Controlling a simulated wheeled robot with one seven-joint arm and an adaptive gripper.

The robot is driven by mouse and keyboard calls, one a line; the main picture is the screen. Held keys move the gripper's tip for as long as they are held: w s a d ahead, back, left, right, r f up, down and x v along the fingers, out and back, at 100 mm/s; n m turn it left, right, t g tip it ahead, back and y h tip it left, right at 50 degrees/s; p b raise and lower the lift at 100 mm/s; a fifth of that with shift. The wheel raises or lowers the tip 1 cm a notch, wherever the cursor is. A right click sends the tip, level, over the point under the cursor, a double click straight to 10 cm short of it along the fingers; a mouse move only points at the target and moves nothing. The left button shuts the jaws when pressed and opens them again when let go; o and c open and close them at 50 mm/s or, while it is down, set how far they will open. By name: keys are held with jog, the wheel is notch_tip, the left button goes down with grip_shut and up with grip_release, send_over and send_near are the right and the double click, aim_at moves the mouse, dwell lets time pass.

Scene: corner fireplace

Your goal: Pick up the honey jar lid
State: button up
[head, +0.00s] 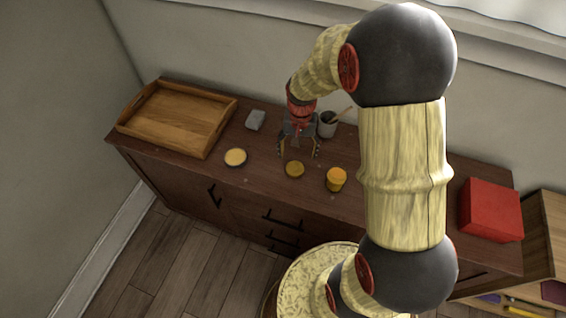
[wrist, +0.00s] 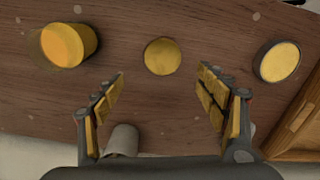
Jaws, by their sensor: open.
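A flat round yellow disc, which looks like the honey jar lid (head: 294,169), lies on the dark wooden cabinet top. In the wrist view the lid (wrist: 162,56) is centred just beyond the fingertips. My gripper (head: 299,150) is open and empty, its fingers spread to either side of the line to the lid, without visible contact. The wrist view shows both fingers (wrist: 162,75) apart. A short yellow-orange jar (head: 336,179) stands to the right of the lid in the head view and at left in the wrist view (wrist: 62,45).
A wooden tray (head: 177,121) fills the left end. A grey block (head: 255,120) and a grey cup (head: 327,124) with a stick stand behind. A red box (head: 490,210) sits at right.

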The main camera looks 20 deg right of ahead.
aim_at(295, 167)
jog(key=shift+w+f, duration=0.15)
jog(key=shift+f, duration=0.3)
jog(key=shift+a+f+b, duration=0.15)
jog(key=shift+f+b, duration=0.6)
jog(key=shift+f, duration=1.05)
jog(key=shift+a+f+b, duration=0.1)
jog(key=shift+f+b, duration=0.6)
jog(key=shift+f, duration=1.1)
jog(key=shift+r, duration=0.1)
jog(key=shift+c, duration=1.3)
jog(key=c, duration=0.6)
